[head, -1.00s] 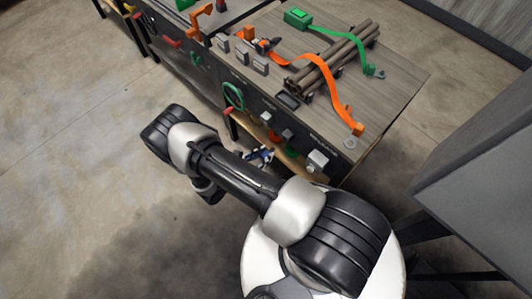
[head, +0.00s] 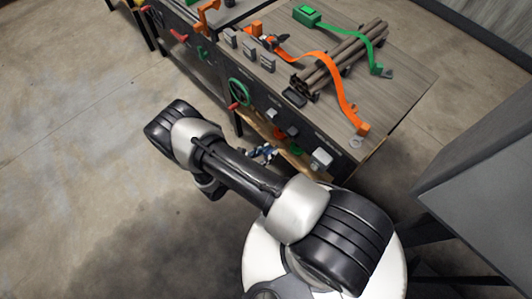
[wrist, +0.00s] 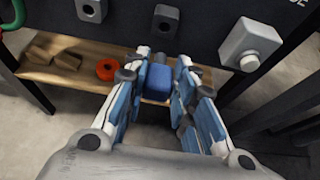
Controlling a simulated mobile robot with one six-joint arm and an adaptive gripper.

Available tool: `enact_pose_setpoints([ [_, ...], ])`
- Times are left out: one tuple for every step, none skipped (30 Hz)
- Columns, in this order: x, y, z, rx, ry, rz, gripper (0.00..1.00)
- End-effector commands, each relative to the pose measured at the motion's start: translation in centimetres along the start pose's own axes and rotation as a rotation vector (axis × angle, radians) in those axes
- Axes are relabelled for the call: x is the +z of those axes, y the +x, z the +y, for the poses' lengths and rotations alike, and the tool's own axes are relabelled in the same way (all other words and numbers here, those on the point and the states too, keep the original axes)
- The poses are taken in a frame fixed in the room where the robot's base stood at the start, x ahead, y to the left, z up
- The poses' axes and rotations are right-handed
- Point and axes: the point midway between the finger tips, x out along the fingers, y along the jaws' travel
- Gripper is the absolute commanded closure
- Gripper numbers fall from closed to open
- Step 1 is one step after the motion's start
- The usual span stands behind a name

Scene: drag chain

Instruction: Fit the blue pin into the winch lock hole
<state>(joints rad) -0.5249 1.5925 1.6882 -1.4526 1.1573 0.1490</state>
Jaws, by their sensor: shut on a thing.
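My gripper (wrist: 168,80) is shut on the blue pin (wrist: 159,84), which sits between the blue-and-white fingers in the wrist view. The fingers hide part of the pin. In the head view my gripper (head: 263,153) is small, low in front of the bench's dark panel. I cannot tell which hole is the winch lock.
A wooden shelf (wrist: 85,72) under the panel holds a red ring (wrist: 108,69) and wood pieces (wrist: 55,56). A green handwheel (head: 239,92) is on the panel's left. Logs (head: 340,58) and orange (head: 340,92) and green straps (head: 345,38) lie on the bench top. Floor at left is clear.

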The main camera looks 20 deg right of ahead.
Motion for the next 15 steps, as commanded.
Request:
enact_pose_setpoints([
  [0.0, 0.0, 0.1, 0.000, 0.000, 0.000, 1.00],
  [0.0, 0.0, 0.2, 0.000, 0.001, 0.000, 1.00],
  [-0.1, 0.0, 0.4, 0.001, 0.002, 0.000, 1.00],
  [-0.1, 0.1, 0.6, 0.001, 0.003, 0.000, 1.00],
  [-0.2, 0.1, 1.0, 0.001, 0.004, 0.000, 1.00],
  [-0.3, 0.1, 1.5, 0.002, 0.005, 0.000, 1.00],
  [-0.3, 0.1, 2.0, 0.002, 0.006, 0.000, 1.00],
  [-0.3, 0.2, 2.5, 0.002, 0.007, 0.000, 1.00],
  [-0.4, 0.2, 3.2, 0.001, 0.008, 0.000, 1.00],
  [-0.4, 0.3, 3.8, 0.001, 0.007, 0.000, 1.00],
  [-0.5, 0.3, 4.5, 0.001, 0.009, 0.000, 1.00],
  [-0.5, 0.3, 5.3, 0.001, 0.009, 0.000, 1.00],
  [-0.5, 0.3, 6.0, 0.001, 0.007, 0.000, 1.00],
  [-0.4, 0.3, 6.7, 0.002, 0.008, 0.001, 1.00],
  [-0.4, 0.3, 7.5, 0.001, 0.008, 0.001, 1.00],
])
